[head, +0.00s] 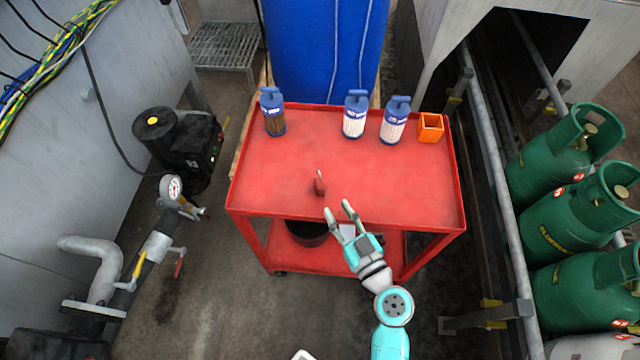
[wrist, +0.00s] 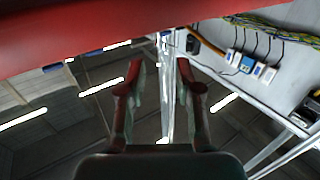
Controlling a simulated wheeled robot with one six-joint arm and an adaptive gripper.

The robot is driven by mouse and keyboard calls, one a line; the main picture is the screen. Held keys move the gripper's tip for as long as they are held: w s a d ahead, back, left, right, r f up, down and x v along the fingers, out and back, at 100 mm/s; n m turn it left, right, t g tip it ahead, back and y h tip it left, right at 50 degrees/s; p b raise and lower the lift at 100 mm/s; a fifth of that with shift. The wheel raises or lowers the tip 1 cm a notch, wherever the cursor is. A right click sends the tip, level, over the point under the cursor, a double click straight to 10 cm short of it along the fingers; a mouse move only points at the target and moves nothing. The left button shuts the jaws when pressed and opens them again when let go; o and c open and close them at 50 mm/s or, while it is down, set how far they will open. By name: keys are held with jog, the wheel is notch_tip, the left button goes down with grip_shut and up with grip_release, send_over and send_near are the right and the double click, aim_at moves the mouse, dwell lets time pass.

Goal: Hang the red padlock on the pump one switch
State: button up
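The red padlock (head: 319,186) sits on the top of the red cart (head: 400,190), near the middle of its front part. My gripper (head: 338,207) is open and empty at the cart's front edge, a little below and to the right of the padlock in the head view, and apart from it. In the wrist view my open gripper (wrist: 160,78) has nothing between its fingers, and the padlock does not show. Several small switch-like boxes (wrist: 246,64) with cables are on a pale wall in the wrist view. I cannot tell which is the pump one switch.
A brown filter cartridge (head: 273,112), two white ones (head: 355,115) (head: 394,120) and an orange box (head: 430,127) stand along the cart's back. Green gas cylinders (head: 565,220) stand at the right. A pipe with a gauge (head: 172,189) is at the left. The cart's middle is mostly clear.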

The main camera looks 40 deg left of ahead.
jog(key=x, duration=0.9)
jog(key=shift+w, duration=0.15)
jog(key=shift+c, duration=0.2)
grip_shut()
